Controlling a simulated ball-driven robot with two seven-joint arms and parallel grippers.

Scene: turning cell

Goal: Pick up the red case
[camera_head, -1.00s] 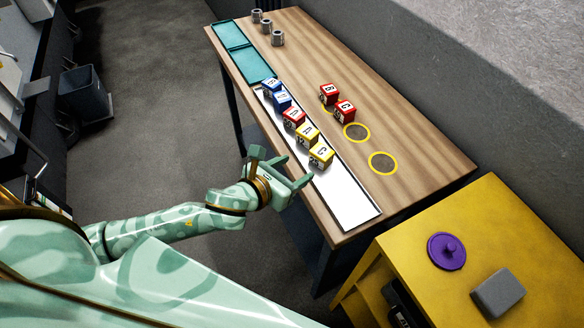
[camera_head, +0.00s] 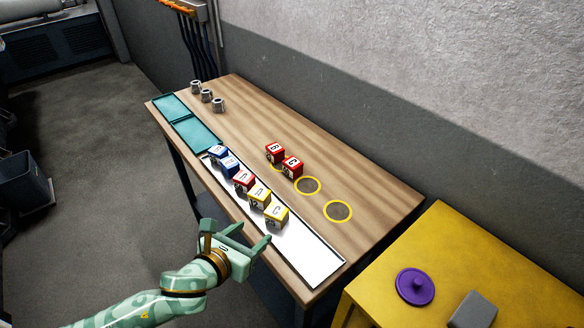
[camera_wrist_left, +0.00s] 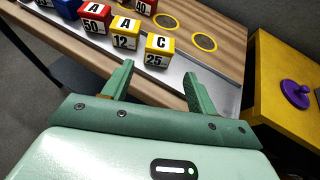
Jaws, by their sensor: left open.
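A red case (camera_head: 244,182) stands in the row on the white strip (camera_head: 318,262), between a blue case (camera_head: 229,167) and a yellow case (camera_head: 259,196). In the left wrist view this red case (camera_wrist_left: 93,17) is marked A and 50. Two more red cases, one marked B (camera_head: 275,152) and one marked G or C (camera_head: 292,166), stand on the wooden table behind the row. My left gripper (camera_head: 252,236) is open and empty in front of the table, close to the nearest yellow case (camera_head: 277,216); its fingers (camera_wrist_left: 158,84) point toward that case. My right gripper is not in view.
Yellow rings (camera_head: 338,211) mark the wooden tabletop (camera_head: 250,115). Teal trays (camera_head: 194,135) and several metal cylinders (camera_head: 206,95) are at the far end. A yellow cabinet (camera_head: 450,250) with a purple knobbed disc (camera_head: 415,286) and a grey block (camera_head: 474,311) stands at right.

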